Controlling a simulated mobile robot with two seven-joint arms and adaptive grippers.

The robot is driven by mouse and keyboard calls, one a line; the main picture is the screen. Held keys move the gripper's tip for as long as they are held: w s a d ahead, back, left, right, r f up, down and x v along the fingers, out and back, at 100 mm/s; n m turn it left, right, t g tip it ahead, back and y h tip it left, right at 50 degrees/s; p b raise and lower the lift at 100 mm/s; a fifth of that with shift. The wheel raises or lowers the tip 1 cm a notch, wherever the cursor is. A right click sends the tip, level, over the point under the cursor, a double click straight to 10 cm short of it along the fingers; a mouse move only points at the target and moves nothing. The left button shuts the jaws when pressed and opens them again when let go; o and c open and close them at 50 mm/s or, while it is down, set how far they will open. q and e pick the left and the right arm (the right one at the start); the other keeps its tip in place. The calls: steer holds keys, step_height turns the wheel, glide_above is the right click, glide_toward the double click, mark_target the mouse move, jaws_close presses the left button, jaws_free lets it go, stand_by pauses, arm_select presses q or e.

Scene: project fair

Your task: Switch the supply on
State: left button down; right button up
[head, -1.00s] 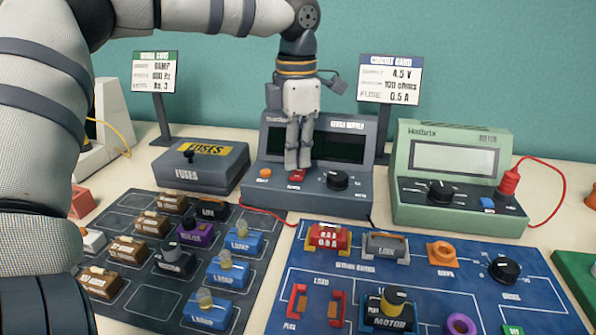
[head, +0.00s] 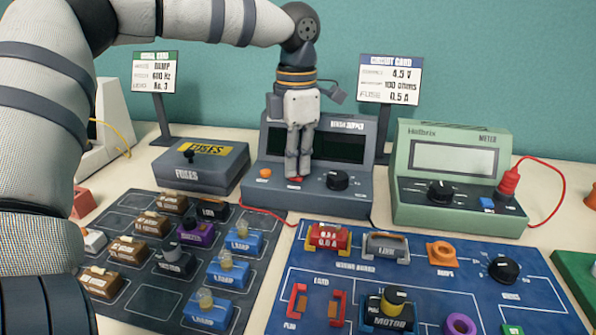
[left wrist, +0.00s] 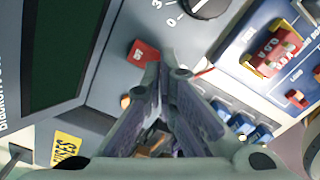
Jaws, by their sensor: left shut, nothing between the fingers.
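The grey bench supply (head: 258,165) stands at the back middle in the head view, with a dark blank display, an orange button (head: 264,173), a red switch (head: 295,181) and a black knob (head: 338,180) on its front panel. My left gripper (head: 298,174) is shut and empty, pointing down at the red switch and partly covering it. In the left wrist view the red switch (left wrist: 143,52) shows just beyond the closed fingertips (left wrist: 165,70); I cannot tell whether they touch it. My right gripper is not in view.
A green meter (head: 455,170) with a red probe stands right of the supply, and a grey fuses box (head: 200,167) stands left. In front lie a dark parts mat (head: 150,300) with several components and a blue circuit board (head: 450,290). Two card stands rise behind.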

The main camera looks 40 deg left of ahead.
arm_select(q)
steer(key=shift+f, duration=0.35)
steer(key=shift+r+p, duration=0.5)
steer(key=shift+r, duration=3.05)
